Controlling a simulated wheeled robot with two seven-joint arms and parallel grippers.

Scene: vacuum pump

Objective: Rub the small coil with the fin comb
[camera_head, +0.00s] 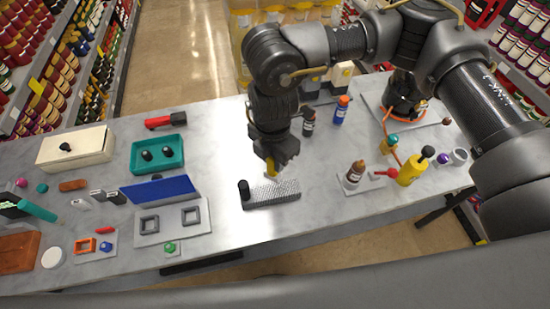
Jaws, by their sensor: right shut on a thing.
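The small coil (275,193) looks like a grey finned block lying on the table in front of my right gripper, with a dark cylinder (243,190) at its left end. My right gripper (272,160) points down just above and behind the coil. It is shut on a yellow piece (271,169), which I take to be the fin comb. The lower end of the comb meets the coil's far edge in the picture; whether they touch I cannot tell. The comb's upper part is hidden by the gripper. My left gripper is out of view.
A teal tray (178,142), a white plate with grey square frames (206,225) and a blue panel (160,190) stand left. A yellow bottle (411,170) and a brown bottle (355,171) stand right. Dark and blue bottles (340,110) stand behind. Marble around the coil is clear.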

